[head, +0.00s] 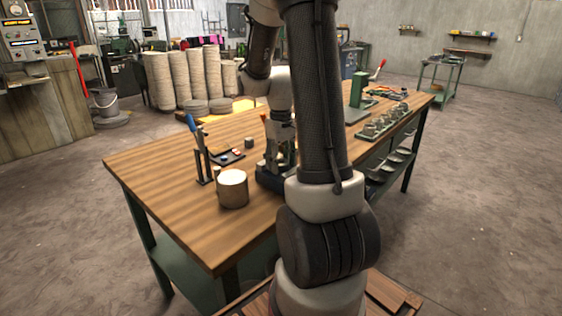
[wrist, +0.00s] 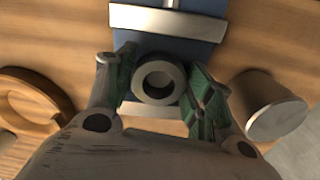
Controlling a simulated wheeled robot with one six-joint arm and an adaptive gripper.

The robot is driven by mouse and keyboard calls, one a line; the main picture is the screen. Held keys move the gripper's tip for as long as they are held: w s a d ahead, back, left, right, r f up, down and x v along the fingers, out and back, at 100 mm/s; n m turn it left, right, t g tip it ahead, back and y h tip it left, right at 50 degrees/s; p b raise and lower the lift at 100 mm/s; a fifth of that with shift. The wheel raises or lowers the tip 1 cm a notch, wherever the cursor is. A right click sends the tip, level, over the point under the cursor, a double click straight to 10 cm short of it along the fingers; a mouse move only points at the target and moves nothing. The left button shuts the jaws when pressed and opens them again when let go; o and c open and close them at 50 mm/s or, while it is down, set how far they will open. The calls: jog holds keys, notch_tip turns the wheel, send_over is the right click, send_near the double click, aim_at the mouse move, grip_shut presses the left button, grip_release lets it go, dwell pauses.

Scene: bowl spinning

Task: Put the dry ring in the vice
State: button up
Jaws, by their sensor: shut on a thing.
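My gripper (wrist: 160,78) has its green fingers shut on a grey metal ring (wrist: 140,84), one finger on each side. The ring's round hole faces the wrist camera. Behind it is the blue vice (wrist: 197,52), with one pale jaw above the ring and another pale edge below it in the wrist view. I cannot tell how far the ring is above the vice bed. In the head view the vice (head: 266,180) shows low on the bench, and my arm hides most of it and the ring. Whether the ring is dry cannot be told.
A pale cylinder (head: 232,190) stands on the wooden bench (head: 150,165) close to the vice; it is right of my gripper in the wrist view (wrist: 275,110). A wooden ring (wrist: 30,98) lies at left there. A tool stand (head: 205,165) is behind the cylinder. The bench's near-left part is clear.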

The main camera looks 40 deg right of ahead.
jog(key=o, duration=1.2)
notch_tip(320, 180, up, 12)
jog(key=s+a+r+t, duration=0.1)
jog(key=s+a, duration=0.4)
jog(key=s+a+r+t, duration=0.1)
jog(key=s+a+t, duration=0.1)
jog(key=s+a, duration=0.3)
jog(key=s+a+r+t, duration=0.1)
jog(key=s+a+r, duration=0.1)
jog(key=s+a, duration=0.2)
jog(key=shift+s+a+r, duration=0.1)
jog(key=shift+s+a, duration=0.3)
jog(key=shift+s, duration=0.2)
